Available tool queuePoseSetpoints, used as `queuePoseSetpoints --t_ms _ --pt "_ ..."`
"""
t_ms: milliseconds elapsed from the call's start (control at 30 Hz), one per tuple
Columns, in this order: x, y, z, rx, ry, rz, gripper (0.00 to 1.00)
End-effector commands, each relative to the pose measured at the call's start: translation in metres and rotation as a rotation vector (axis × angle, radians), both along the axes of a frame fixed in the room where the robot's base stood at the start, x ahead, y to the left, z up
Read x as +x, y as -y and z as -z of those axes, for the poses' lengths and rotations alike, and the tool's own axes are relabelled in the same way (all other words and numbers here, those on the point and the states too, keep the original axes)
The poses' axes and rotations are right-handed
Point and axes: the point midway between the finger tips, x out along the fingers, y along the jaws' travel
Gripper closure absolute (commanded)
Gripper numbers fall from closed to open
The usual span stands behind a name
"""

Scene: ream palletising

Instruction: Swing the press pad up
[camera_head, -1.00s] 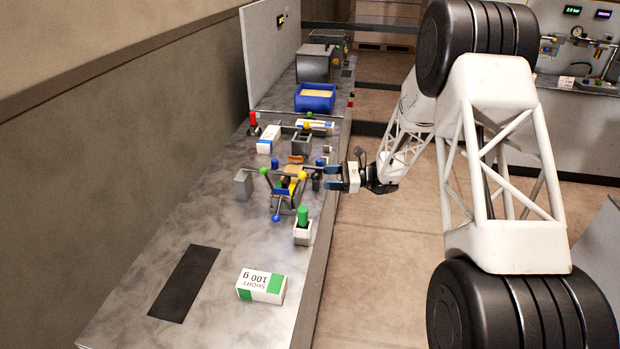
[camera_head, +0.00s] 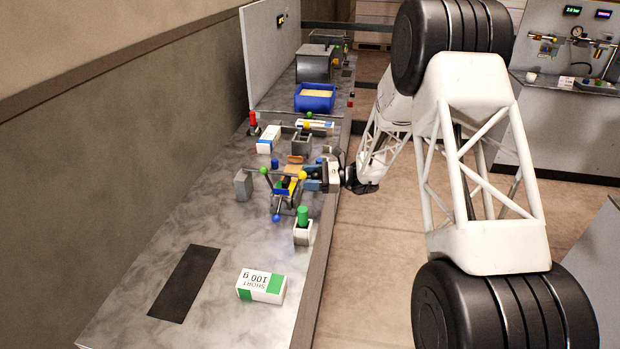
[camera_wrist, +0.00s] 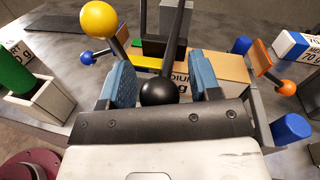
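The press fixture (camera_head: 287,200) stands on the grey bench, with coloured ball knobs around it. In the wrist view a black ball knob (camera_wrist: 158,91) on a dark lever (camera_wrist: 178,40) sits between the two blue fingers of my gripper (camera_wrist: 163,80). The fingers are open, with a gap on each side of the knob. A tan-labelled ream (camera_wrist: 215,68), its lettering partly covered, lies in the fixture behind the knob. The dark block (camera_wrist: 165,48) at the lever's base may be the press pad; I cannot tell. In the head view my gripper (camera_head: 313,179) is at the fixture's right side.
A yellow ball knob (camera_wrist: 98,19) rises close to my left finger. An orange paddle (camera_wrist: 264,56) and blue knob (camera_wrist: 291,128) are at right. A blue bin (camera_head: 315,103) stands farther back.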

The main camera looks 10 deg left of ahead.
Motion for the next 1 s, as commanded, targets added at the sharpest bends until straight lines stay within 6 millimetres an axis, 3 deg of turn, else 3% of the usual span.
queuePoseSetpoints --t_ms 33,367,667,1000 --pt "0.000 0.000 0.000 0.000 0.000 0.000 0.51" --pt "0.000 0.000 0.000 0.000 0.000 0.000 1.00" --pt "0.000 0.000 -0.002 -0.007 0.000 -0.001 1.00" --pt "0.000 -0.001 -0.021 -0.083 0.003 -0.001 1.00"
